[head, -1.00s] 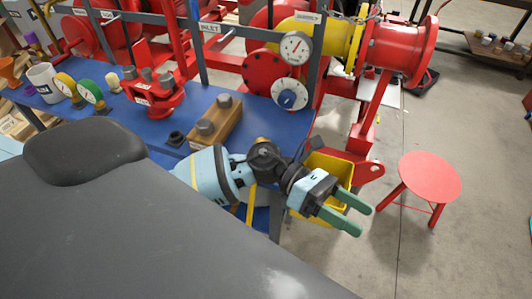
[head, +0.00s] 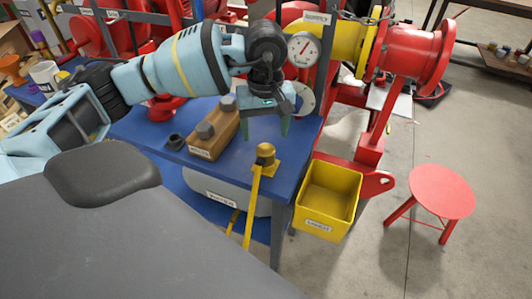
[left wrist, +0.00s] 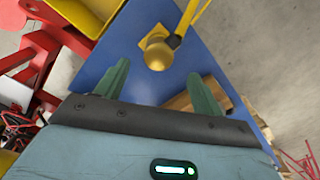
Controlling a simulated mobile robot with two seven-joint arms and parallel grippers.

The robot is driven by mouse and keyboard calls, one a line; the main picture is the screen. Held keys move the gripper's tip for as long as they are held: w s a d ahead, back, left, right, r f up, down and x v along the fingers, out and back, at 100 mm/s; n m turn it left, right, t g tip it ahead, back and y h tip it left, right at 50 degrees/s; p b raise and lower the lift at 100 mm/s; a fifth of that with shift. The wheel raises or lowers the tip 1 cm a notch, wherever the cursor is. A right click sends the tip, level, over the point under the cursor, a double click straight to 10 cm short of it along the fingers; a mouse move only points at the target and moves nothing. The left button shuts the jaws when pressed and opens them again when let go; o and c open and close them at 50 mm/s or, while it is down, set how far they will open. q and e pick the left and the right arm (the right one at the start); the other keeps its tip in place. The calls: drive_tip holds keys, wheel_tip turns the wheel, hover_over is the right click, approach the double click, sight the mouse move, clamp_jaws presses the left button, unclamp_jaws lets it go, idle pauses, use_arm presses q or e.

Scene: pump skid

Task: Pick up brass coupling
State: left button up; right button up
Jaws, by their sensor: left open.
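A rounded brass-coloured piece (head: 265,151), which looks like the brass coupling, sits on a small yellow plate at the front right corner of the blue table (head: 222,171). A yellow bar runs down from beside it. It also shows in the left wrist view (left wrist: 157,50), at the upper middle. My left gripper (head: 264,126) points down near the table's right end, just behind the brass piece in the head view. Its green fingers are open and apart, with nothing between them; they also show in the left wrist view (left wrist: 161,80). My right gripper is not in view.
A brown wooden block (head: 214,133) with dark round pieces stands left of my gripper. A pressure gauge (head: 303,49) and grey post are close behind it. A yellow bin (head: 328,199) and a red stool (head: 441,193) are at the right.

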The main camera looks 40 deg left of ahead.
sight(266, 149)
use_arm(q)
drive_tip(key=shift+f, duration=1.4)
drive_tip(key=shift+w+f+p, duration=0.1)
drive_tip(key=shift+f+p, duration=0.25)
drive_tip(key=shift+f, duration=2.2)
drive_tip(key=c, duration=1.2)
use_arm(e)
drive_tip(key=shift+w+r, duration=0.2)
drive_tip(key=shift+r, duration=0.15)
use_arm(q)
drive_tip(key=shift+r, duration=0.15)
drive_tip(key=shift+r, duration=0.55)
wheel_tip(266, 149, up, 2)
drive_tip(key=shift+w+r, duration=0.1)
drive_tip(key=shift+r, duration=0.05)
drive_tip(key=shift+s+a+r+b, duration=0.35)
drive_tip(key=shift+s+a, duration=0.95)
drive_tip(key=shift+s, duration=1.05)
drive_tip(key=shift+s+a+r+b, duration=0.1)
drive_tip(key=shift+s+a+b, duration=0.4)
drive_tip(key=shift+s+a, duration=1.35)
drive_tip(key=shift+s+a+r+b, duration=0.35)
drive_tip(key=shift+s+a, duration=0.4)
drive_tip(key=shift+s, duration=2.15)
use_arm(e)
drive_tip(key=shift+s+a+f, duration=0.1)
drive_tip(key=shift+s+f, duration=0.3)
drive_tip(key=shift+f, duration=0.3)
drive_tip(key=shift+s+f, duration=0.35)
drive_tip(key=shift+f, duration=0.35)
